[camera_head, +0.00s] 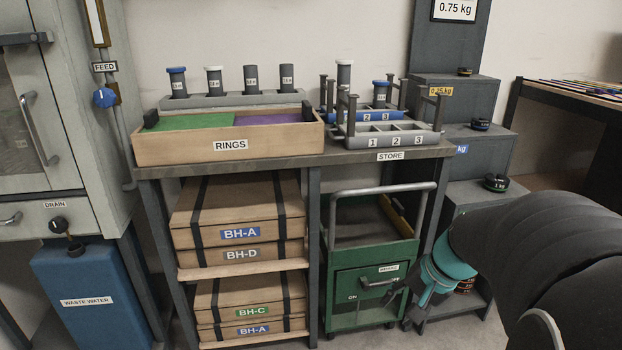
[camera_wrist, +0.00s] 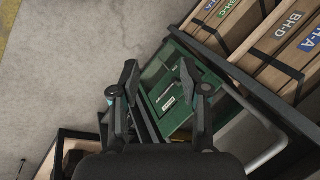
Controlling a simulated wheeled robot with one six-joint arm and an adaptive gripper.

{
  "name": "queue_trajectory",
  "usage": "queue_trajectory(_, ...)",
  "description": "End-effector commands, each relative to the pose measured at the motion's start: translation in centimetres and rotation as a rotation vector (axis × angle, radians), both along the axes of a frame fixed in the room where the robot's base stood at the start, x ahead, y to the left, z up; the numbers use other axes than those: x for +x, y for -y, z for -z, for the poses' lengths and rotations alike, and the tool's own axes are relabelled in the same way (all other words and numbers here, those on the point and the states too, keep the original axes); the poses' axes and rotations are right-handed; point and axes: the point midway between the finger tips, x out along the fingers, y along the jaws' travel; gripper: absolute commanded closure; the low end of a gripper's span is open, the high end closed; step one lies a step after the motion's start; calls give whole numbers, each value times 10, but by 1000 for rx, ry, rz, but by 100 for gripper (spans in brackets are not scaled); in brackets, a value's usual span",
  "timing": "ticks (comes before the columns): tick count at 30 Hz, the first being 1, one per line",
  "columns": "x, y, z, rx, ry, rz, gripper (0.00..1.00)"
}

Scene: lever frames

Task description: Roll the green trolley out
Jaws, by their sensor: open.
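The green trolley (camera_head: 350,309) stands in the bay under the right part of the bench. It has an open top tray, a grey push bar (camera_head: 375,190) above it, and a front panel with a grey handle (camera_head: 379,283) and small labels. My gripper (camera_head: 393,298) is low at the trolley's front right, beside the handle. In the wrist view my gripper (camera_wrist: 158,74) has its two dark fingers apart, with the trolley (camera_wrist: 177,119) showing between and beyond them. Nothing is held. I cannot tell whether a finger touches the trolley.
Boxes (camera_head: 236,214) on shelves fill the bay left of the trolley, past a bench leg (camera_head: 313,250). A stepped grey stand (camera_head: 465,155) is on the right. The bench top holds the RINGS tray (camera_head: 230,147) and racks. Bare floor (camera_wrist: 75,60) shows in the wrist view.

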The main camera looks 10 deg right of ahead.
Motion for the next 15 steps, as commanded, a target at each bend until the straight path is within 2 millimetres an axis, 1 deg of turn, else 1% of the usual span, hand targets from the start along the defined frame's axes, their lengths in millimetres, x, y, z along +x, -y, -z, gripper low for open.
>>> queue_trajectory(1,11,13,3,69,10,65,55)
queue_trajectory(4,37,36,4,205,66,178,55)
queue_trajectory(8,75,74,-3,373,187,319,55)
queue_trajectory(9,86,86,-7,417,234,356,55)
queue_trajectory(11,103,105,-14,476,310,403,55)
queue_trajectory(12,114,116,-21,510,366,429,55)
queue_trajectory(14,130,130,-34,551,450,455,55)
queue_trajectory(15,141,136,-44,572,506,462,55)
